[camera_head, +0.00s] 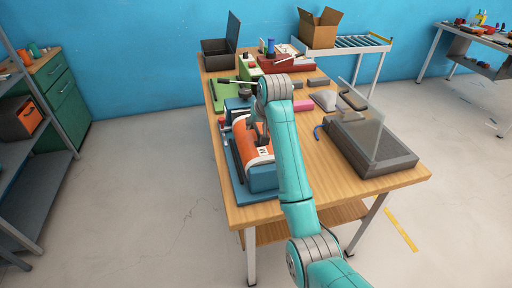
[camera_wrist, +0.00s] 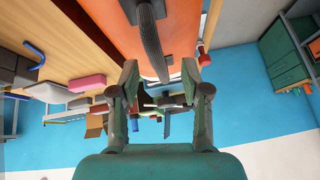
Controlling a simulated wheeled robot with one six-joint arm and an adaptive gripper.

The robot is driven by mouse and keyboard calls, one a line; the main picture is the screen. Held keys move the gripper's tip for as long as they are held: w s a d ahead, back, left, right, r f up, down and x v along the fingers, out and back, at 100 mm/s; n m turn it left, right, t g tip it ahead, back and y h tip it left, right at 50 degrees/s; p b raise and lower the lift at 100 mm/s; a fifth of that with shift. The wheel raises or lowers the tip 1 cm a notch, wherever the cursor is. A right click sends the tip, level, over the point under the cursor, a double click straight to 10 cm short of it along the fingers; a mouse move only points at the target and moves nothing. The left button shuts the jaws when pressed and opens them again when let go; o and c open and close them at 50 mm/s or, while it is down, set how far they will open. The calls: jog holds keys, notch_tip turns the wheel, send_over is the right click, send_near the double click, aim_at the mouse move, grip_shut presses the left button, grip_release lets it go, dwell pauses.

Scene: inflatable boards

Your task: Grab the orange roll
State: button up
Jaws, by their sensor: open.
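The orange roll (camera_head: 243,147) lies on a blue pad near the left edge of the wooden table, partly hidden behind my teal arm. In the wrist view the orange roll (camera_wrist: 186,27) fills the top middle, very close, with a dark curved strap or handle on it. My gripper (camera_wrist: 161,72) is open, its two fingers apart at the roll's lower edge in that view. Nothing is seen held between them. In the head view my gripper (camera_head: 261,130) is above the roll, mostly covered by my wrist; I cannot tell whether it touches.
A dark grey case (camera_head: 370,150) with a clear raised lid stands at the table's right. A pink block (camera_head: 304,105), a blue hook-shaped piece (camera_head: 317,132) and a red box (camera_head: 287,64) are farther back. Bare tabletop (camera_head: 335,185) shows at the front right.

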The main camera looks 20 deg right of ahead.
jog(key=shift+x, duration=1.35)
grip_shut()
jog(key=shift+r, duration=0.2)
